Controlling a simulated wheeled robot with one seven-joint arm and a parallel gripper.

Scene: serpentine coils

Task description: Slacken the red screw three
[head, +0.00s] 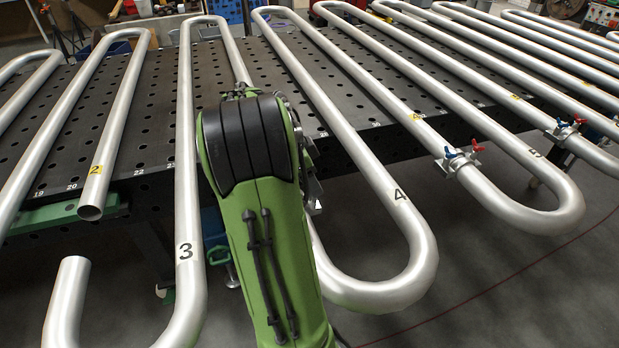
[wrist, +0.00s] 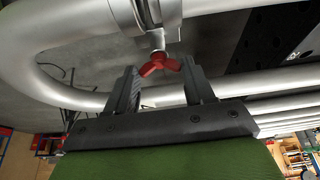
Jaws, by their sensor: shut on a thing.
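A red wing screw (wrist: 160,64) sits under a metal clamp (wrist: 150,22) on a silver pipe in the wrist view. My gripper (wrist: 159,72) is shut on the red screw, with one dark finger on each side of its wings. In the head view my green arm hides the gripper and this screw. A coil marked 3 (head: 186,262) runs left of my arm, so I cannot read a number at the held screw.
Coil 4 (head: 402,205) curves close to the right of my arm. Clamps with red and blue screws (head: 458,157) sit farther right. The perforated dark table (head: 150,135) lies behind. Grey floor is open at the lower right.

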